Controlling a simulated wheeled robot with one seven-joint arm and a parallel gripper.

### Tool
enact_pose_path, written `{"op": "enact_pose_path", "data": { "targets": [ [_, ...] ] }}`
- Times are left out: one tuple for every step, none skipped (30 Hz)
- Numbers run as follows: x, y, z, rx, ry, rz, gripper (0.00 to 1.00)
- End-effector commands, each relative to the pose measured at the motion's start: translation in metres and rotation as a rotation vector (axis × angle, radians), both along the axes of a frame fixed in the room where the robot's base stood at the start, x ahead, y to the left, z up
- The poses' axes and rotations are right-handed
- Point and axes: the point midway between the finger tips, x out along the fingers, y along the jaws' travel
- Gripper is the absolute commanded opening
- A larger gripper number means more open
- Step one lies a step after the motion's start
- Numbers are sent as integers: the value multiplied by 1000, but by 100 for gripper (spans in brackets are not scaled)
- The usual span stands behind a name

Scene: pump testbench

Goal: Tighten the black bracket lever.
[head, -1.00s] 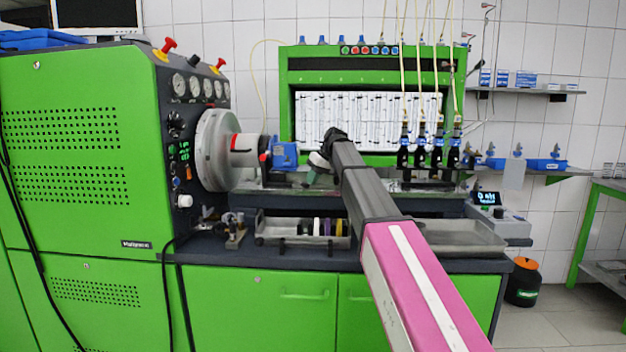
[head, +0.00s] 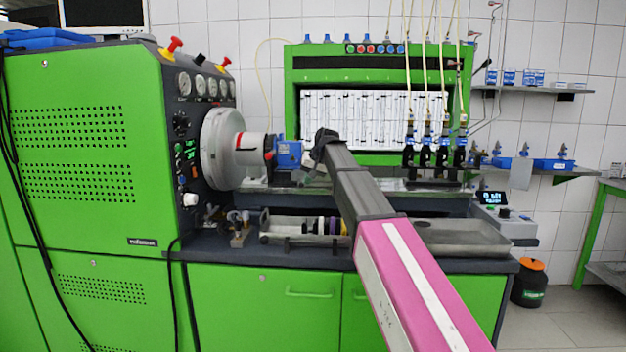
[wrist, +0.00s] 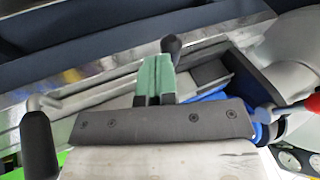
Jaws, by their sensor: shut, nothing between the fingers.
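In the wrist view my gripper (wrist: 153,78) shows as two green fingers shut together, with nothing between them. A black knob-ended lever (wrist: 171,45) stands right at the fingertips, on the upper right side. It looks close to or touching the fingers; I cannot tell which. A second black, rounded handle (wrist: 38,145) stands at the lower left, apart from the fingers. In the head view my wrist hides the fingers and the lever, just right of the blue pump part (head: 289,154) on the bench.
The grey flywheel (head: 218,150) and green cabinet (head: 80,150) stand left of my arm. Black injectors (head: 425,150) stand to the right. A tray (head: 275,236) with small parts and an empty metal tray (head: 460,237) lie in front. A red-tipped part (wrist: 312,103) is at the right in the wrist view.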

Motion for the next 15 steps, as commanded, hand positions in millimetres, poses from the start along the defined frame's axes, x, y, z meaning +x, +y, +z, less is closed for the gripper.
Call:
{"op": "enact_pose_path", "data": {
  "targets": [
    [-3,5,0,0,-2,-44,0],
    [-4,7,-1,-1,-2,-71,0],
    [-5,11,-1,0,-1,-110,0],
    [-5,13,0,0,-2,-138,0],
    [-5,15,0,-1,-2,-167,0],
    [-6,18,0,-1,-2,-205,0],
    [-6,21,0,-1,-2,-232,0],
    [-6,24,0,-1,-2,-260,0],
    [-6,27,0,-1,-2,-299,0],
    [-6,29,0,-2,-2,-327,0],
    [-6,31,0,-1,-1,-355,0],
    [-6,34,0,-1,-2,-391,0],
    [-6,37,0,-1,-2,-417,0],
    [-6,39,0,-1,-2,-444,0],
    [-5,42,0,-1,-2,-477,0]
  ]
}}
